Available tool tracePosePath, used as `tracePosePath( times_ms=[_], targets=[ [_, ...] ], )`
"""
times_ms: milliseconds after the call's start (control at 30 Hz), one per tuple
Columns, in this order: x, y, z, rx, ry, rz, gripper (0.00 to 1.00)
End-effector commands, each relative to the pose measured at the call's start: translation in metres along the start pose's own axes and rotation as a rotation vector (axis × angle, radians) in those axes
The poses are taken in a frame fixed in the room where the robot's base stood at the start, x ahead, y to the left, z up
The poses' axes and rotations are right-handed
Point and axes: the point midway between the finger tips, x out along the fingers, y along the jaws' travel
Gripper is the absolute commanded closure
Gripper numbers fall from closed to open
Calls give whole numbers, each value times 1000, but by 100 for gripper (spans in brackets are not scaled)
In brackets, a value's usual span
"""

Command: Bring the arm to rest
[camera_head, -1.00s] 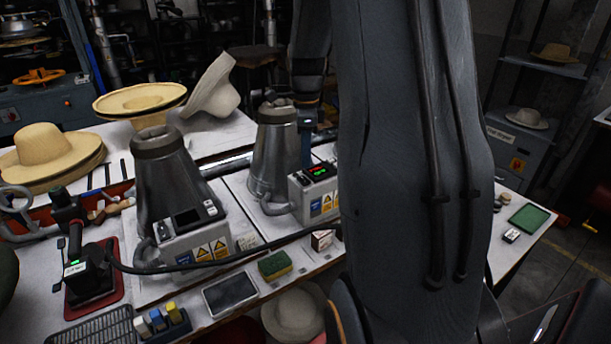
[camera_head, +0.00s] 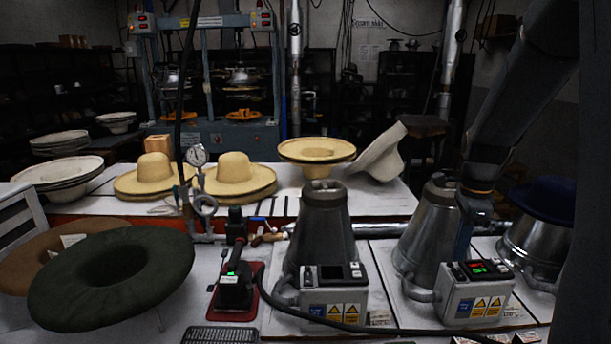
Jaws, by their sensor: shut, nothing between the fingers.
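My arm comes down from the upper right of the head view, dark and close to the camera. My gripper (camera_head: 462,248) is at its lower end, pointing down in front of the right-hand metal cone (camera_head: 424,236) and just above or behind its control box (camera_head: 474,292). The fingers look like one narrow blue-grey piece, shut with nothing held. Whether the tip touches the box or cone cannot be told.
A second metal cone (camera_head: 323,226) stands left of it. A dark blue hat (camera_head: 546,199) sits on a cone at right. A black-handled tool (camera_head: 235,287) stands on a red mat. Straw hats (camera_head: 238,174) and a dark green hat (camera_head: 112,276) lie left.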

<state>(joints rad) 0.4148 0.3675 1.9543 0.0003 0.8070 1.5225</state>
Motion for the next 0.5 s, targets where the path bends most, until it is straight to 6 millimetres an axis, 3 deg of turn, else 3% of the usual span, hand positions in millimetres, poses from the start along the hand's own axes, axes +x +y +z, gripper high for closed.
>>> tracePosePath(
  times_ms=[200, 500],
  targets=[
    [26, 55, 70, -608, 5, -34, 100],
    [62, 148, 135, -1472, 37, -87, 100]
  ],
)
